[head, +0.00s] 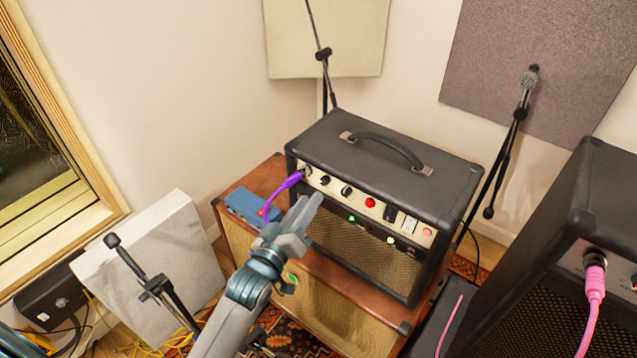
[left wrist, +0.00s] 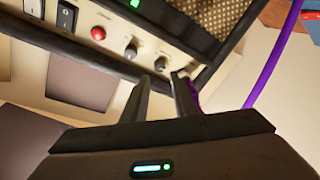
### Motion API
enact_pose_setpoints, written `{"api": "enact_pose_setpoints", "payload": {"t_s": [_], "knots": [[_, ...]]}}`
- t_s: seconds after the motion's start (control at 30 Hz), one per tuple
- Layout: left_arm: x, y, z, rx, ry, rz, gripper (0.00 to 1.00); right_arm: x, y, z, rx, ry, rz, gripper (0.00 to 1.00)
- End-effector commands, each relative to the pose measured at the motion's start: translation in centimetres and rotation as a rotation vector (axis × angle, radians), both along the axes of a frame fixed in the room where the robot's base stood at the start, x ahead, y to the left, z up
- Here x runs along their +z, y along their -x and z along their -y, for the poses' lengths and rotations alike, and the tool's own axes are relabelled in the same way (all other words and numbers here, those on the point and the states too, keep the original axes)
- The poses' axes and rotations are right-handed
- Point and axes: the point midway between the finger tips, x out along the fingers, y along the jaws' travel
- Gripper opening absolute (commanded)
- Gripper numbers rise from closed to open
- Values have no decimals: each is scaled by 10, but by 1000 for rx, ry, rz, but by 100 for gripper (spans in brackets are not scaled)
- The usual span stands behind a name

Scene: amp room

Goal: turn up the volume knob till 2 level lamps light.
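The amplifier head (head: 385,150) is black with a cream control panel. Two small knobs, a left one (head: 325,180) and a right one (head: 347,191), sit between the purple-plugged jack and a red round part (head: 370,202). Labels are too small to read, so I cannot tell which is the volume knob. A green lamp (head: 351,218) glows below the panel, and a whitish one (head: 390,240) shows right of it. My left gripper (head: 312,203) is before the panel's left part. In the left wrist view its fingers (left wrist: 172,82) are apart, close to the left knob (left wrist: 161,64); contact is unclear.
A purple cable (head: 272,200) runs from the amplifier to a blue box (head: 243,205) on the brown cabinet (head: 338,290). Switches (head: 390,212) sit right of the red part. A microphone stand (head: 150,285) stands left; another black amplifier (head: 590,200) with a pink cable stands right.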

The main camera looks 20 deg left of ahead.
Motion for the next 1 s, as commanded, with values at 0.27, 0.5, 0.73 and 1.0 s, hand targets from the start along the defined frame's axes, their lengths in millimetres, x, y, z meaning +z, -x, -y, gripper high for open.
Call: {"api": "enact_pose_setpoints", "payload": {"t_s": [0.27,0.5,0.73,1.0], "knots": [[2,-45,7,0,-1,0,26,15,1,-10,0,-10,-1,0],[0,-61,9,0,1,0,26,19,1,-8,1,-8,-2,0],[0,-62,10,-1,0,1,26,19,2,-3,1,-3,-2,0],[0,-62,10,0,0,0,0,19,1,1,1,1,-2,0]]}}
